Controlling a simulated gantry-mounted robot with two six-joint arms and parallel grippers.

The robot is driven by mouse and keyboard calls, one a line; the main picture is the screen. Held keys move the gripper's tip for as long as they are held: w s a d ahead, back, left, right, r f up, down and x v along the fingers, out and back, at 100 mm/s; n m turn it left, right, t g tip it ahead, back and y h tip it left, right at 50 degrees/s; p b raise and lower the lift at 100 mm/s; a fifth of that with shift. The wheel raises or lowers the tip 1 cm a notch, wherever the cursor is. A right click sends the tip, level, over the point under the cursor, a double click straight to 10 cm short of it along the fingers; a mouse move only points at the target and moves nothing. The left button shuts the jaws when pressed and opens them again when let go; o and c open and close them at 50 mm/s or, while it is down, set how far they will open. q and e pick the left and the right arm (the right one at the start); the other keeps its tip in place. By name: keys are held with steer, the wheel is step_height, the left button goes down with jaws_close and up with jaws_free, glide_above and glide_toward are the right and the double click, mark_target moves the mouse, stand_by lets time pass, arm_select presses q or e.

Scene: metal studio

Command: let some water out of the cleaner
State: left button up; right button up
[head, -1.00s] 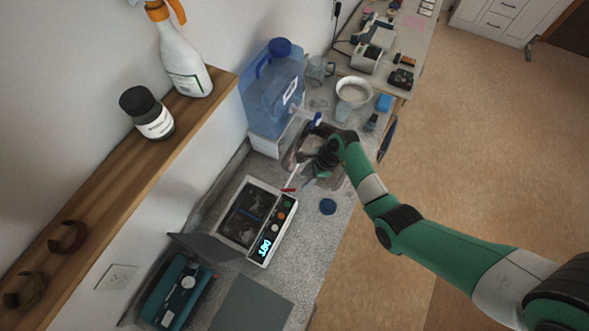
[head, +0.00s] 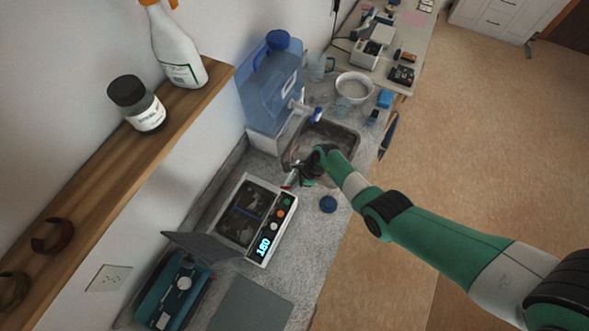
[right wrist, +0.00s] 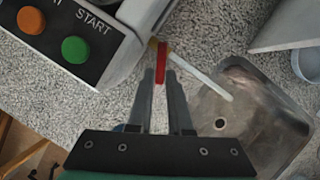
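The cleaner (head: 283,242) is a white box with an open basin, buttons and a lit display, on the counter in the head view. Its panel corner (right wrist: 112,32) shows in the right wrist view. A red handle (right wrist: 161,66) sits at its side, where a white drain pipe (right wrist: 200,78) reaches over the sink (right wrist: 262,112). My right gripper (right wrist: 161,80) is at the red handle, with its fingertips on either side of the handle's near end. Narrow gaps seem to show, so the fingers look slightly open. My left gripper is not in view.
A blue water jug (head: 268,95) with a tap stands behind the sink. A bowl (head: 354,87) and a blue block (head: 385,98) are beyond the sink. A shelf (head: 190,105) holds bottles.

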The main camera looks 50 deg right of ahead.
jaws_close()
steer(key=m+p, duration=0.1)
steer(key=a+m+p, duration=0.1)
steer(key=p, duration=0.1)
steer(key=shift+s+r+h, duration=0.3)
steer(key=shift+s+h, duration=0.1)
steer(key=shift+a+f+m+t, duration=0.2)
steer(key=shift+m+t, duration=0.1)
steer(key=shift+m, duration=0.3)
steer(key=shift+s+a+f+m+h, duration=0.15)
steer(key=shift+m+h, duration=0.15)
steer(key=shift+m, duration=0.4)
steer(key=o, duration=0.5)
jaws_free()
